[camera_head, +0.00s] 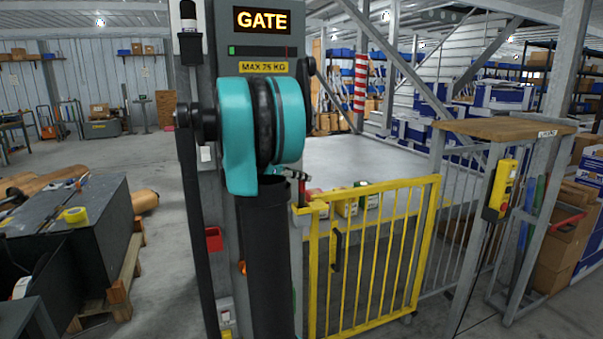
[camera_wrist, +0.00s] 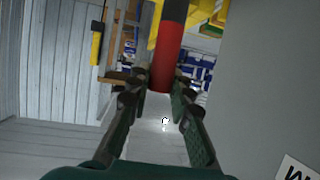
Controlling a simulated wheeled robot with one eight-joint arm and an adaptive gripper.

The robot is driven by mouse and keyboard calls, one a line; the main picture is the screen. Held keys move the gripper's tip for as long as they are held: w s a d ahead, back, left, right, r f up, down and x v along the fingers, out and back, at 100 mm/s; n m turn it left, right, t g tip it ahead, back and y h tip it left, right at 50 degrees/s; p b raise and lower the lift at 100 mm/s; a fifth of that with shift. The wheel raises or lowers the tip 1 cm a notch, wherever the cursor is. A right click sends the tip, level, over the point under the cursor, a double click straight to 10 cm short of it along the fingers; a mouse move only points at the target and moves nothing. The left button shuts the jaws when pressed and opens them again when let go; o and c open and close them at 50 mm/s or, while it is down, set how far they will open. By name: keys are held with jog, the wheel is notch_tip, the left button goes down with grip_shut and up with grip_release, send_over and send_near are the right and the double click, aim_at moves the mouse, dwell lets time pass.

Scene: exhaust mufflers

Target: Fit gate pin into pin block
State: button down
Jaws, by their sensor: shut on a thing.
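The gate pin (camera_wrist: 166,55), a red cylinder with a dark band, stands between my fingertips in the wrist view. My gripper (camera_wrist: 158,84) is shut on it. In the head view the gripper (camera_head: 299,178) is mostly hidden behind my teal arm joint. A small red part of the pin (camera_head: 313,192) shows by the top left corner of the yellow gate (camera_head: 375,250). A yellow block (camera_head: 318,206) at that corner may be the pin block. I cannot tell whether the pin touches it or is in its hole.
A grey post with a GATE sign (camera_head: 262,20) stands behind my arm, carrying a red holder (camera_head: 213,239). A wooden-topped stand (camera_head: 505,129) with a yellow control box (camera_head: 500,190) is on the right. Open floor lies between bench and post.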

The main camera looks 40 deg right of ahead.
aim_at(301, 186)
jog(key=shift+f, duration=1.85)
jog(key=c, duration=1.3)
grip_release()
notch_tip(301, 186, up, 10)
